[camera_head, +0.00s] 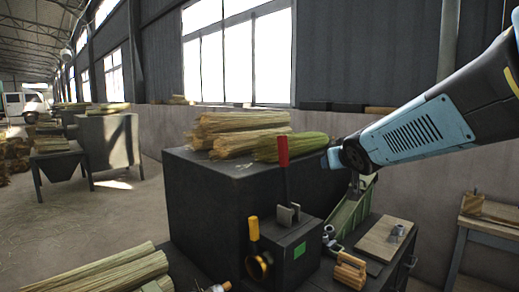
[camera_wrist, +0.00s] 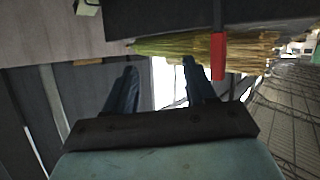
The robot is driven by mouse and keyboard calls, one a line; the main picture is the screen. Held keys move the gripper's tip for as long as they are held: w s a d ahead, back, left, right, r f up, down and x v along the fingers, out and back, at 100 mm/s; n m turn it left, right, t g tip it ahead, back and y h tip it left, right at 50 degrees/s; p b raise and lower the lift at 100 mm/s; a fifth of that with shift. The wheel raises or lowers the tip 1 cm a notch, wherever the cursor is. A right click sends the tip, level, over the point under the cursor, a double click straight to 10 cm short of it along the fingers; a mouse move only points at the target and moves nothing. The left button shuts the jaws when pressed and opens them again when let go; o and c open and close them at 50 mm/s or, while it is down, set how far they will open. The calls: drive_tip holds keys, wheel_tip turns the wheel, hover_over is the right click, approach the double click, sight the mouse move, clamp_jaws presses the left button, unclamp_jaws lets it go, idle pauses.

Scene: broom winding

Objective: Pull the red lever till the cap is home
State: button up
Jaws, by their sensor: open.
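The red lever (camera_head: 283,155) stands upright on a grey bracket on a small dark box in the head view. Its red grip also shows in the wrist view (camera_wrist: 218,55), right of my fingers and beyond them. My gripper (camera_wrist: 160,68) is open, its two dark fingers apart with nothing between them. In the head view my blue arm comes in from the right and ends right of the lever, apart from it in the picture; the fingers cannot be made out there. I cannot pick out the cap with certainty.
Straw bundles (camera_head: 235,135) lie on the large dark cabinet (camera_head: 205,205) behind the lever. A yellow handle (camera_head: 254,229) is at the small box's left. A green chute (camera_head: 350,212) and a wooden board (camera_head: 385,238) lie to the right. More straw (camera_head: 105,275) lies at front left.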

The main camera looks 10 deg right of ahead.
sight(286, 149)
drive_tip(key=w+a+n+y, duration=0.2)
drive_tip(key=w+a+y, duration=0.1)
drive_tip(key=w, duration=0.3)
drive_tip(key=w+a+n+t+y, duration=0.1)
drive_tip(key=w+a+n+y, duration=0.1)
drive_tip(key=w+a+y, duration=0.2)
drive_tip(key=w+a+n+y, duration=0.3)
drive_tip(key=w+y, duration=0.2)
drive_tip(key=w, duration=0.5)
drive_tip(key=shift+w+a+t, duration=0.1)
drive_tip(key=shift+a+t, duration=0.15)
drive_tip(key=shift+t, duration=0.05)
drive_tip(key=shift+f, duration=0.1)
clamp_jaws()
